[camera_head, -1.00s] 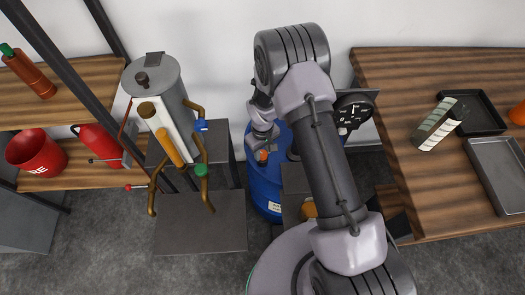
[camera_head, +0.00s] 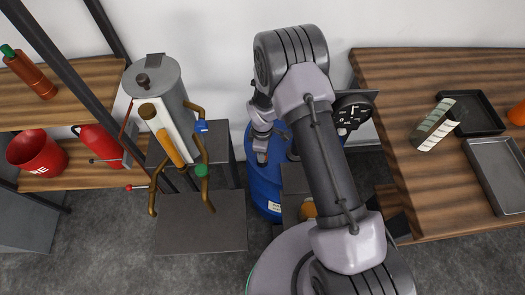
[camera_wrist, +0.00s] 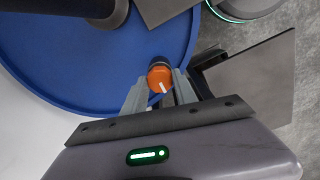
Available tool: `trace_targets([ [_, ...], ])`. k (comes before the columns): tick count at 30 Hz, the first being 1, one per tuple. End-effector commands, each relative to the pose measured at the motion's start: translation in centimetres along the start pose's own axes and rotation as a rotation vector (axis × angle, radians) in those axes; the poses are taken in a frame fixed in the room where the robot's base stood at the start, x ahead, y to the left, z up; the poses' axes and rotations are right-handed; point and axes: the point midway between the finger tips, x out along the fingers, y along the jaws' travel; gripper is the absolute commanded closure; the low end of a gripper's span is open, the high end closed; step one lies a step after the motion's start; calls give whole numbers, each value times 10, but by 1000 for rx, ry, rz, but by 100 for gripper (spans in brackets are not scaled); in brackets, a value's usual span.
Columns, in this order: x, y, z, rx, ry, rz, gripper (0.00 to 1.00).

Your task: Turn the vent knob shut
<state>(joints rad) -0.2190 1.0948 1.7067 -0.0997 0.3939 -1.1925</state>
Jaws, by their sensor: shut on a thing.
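The vent knob (camera_wrist: 159,78) is a small orange round knob with a white pointer line, on top of the blue drum (camera_wrist: 60,85). In the wrist view its white line points down and slightly right. My gripper (camera_wrist: 161,88) has one finger on each side of the knob and is shut on it. In the head view my gripper (camera_head: 261,150) is over the top of the blue drum (camera_head: 262,188), and the knob is hidden behind it. My arm covers the drum's right part.
A dial gauge (camera_head: 353,112) stands behind my arm. At left are a grey cylinder with brown pipes (camera_head: 153,78), a red extinguisher (camera_head: 98,146) and a red bucket (camera_head: 36,152). A wooden table (camera_head: 390,100) with trays is at right.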

Motion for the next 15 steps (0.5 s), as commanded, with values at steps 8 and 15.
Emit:
trace_targets([
  [8, 0, 1, -1, -50, 1, 2, 100],
  [15, 0, 1, -1, -55, 1, 2, 100],
])
